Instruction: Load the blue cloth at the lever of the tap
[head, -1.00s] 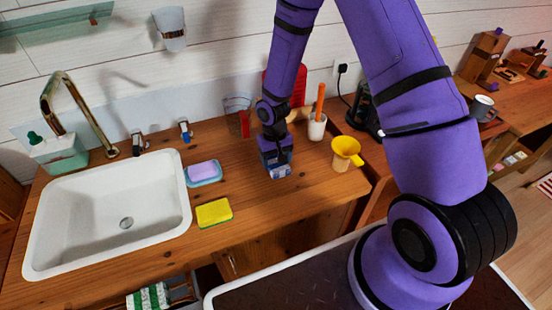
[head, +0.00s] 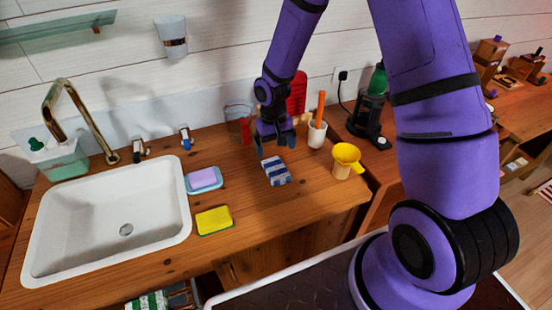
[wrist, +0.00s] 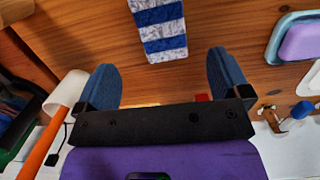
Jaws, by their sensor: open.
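The blue-and-white striped cloth (head: 276,171) lies folded on the wooden counter, right of the sink. In the wrist view the cloth (wrist: 160,28) is at the top, beyond my fingertips. My gripper (head: 276,144) is open and empty, behind the cloth toward the wall; in the wrist view its blue fingers (wrist: 163,75) are spread wide apart. The brass tap (head: 82,122) arches over the sink. Beside it stand two levers at the sink's back edge: a dark one (head: 139,148) and one with a blue part (head: 186,138), which also shows in the wrist view (wrist: 298,113).
A lilac soap in a blue dish (head: 206,188) and a yellow sponge (head: 214,220) lie between sink (head: 62,236) and cloth. Right of my gripper stand a white cup with an orange handle (head: 317,133) and a yellow funnel-topped holder (head: 346,160). A clear glass (head: 238,118) stands behind.

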